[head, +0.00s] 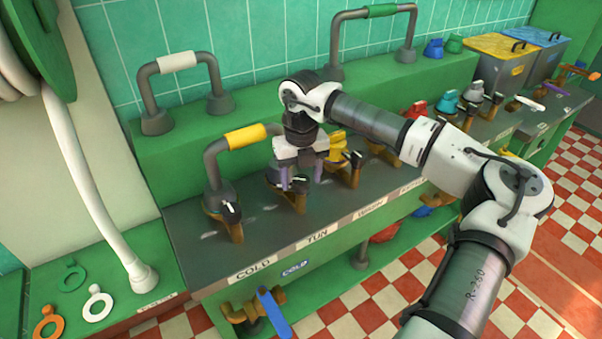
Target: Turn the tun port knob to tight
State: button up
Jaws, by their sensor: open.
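The tun port (276,179) sits on the grey bench behind the TUN label (318,236). Its dark knob (300,184) shows a pale mark and has a brass-coloured fitting (299,203) below it. My gripper (301,176) points down over the port with its two purple fingers apart. In the picture the knob lies between and just below the fingertips; I cannot tell whether they touch it. The gripper partly hides the port, and the knob's exact setting is too small to read.
The cold port knob (231,212) stands to the left, near a pipe with a yellow grip (246,136). A yellow-topped port (337,150) is close on the right. A blue-handled valve (273,312) is below the bench edge. Loose rings (97,302) lie at lower left.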

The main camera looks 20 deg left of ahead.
jog(key=c, duration=1)
jog(key=shift+m+b, duration=0.3)
jog(key=shift+b, duration=0.1)
jog(key=m+b, duration=0.3)
jog(key=shift+f+b, duration=0.15)
jog(key=shift+b, duration=0.15)
jog(key=m+b, duration=0.4)
jog(key=m, duration=0.2)
jog(key=shift+r+m, duration=0.2)
jog(key=shift+m, duration=0.1)
jog(key=o, duration=1)
